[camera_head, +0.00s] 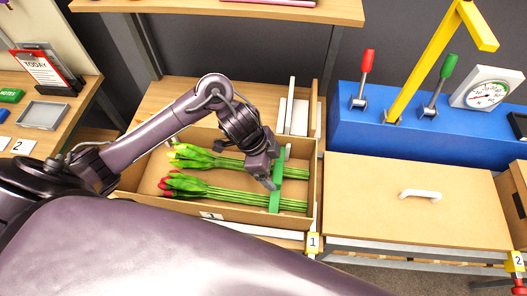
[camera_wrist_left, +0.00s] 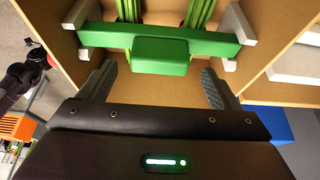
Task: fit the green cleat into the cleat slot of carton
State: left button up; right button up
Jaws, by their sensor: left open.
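The green cleat (camera_head: 276,187) lies crosswise over the tulip stems in the open carton (camera_head: 311,195). In the left wrist view the cleat (camera_wrist_left: 200,45) spans between white blocks (camera_wrist_left: 236,22) on the carton's walls, its raised block facing me. Its ends are at these blocks; I cannot tell if it is fully seated. Two tulip bunches lie beneath it, one with yellow heads (camera_head: 190,157) and one with red heads (camera_head: 178,184). My left gripper (camera_head: 268,183) is open at the cleat, its fingers (camera_wrist_left: 158,72) spread wider than the raised block and apart from it. My right gripper is out of view.
A closed box with a white handle (camera_head: 420,195) stands right of the carton. Behind it is a blue console (camera_head: 440,135) with levers and a yellow post (camera_head: 425,65). A shelf (camera_head: 230,8) crosses above. A side table with a grey tray (camera_head: 44,114) is at left.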

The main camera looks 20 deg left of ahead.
pick_arm(q)
jog(key=v, duration=0.8)
jog(key=shift+s, duration=0.1)
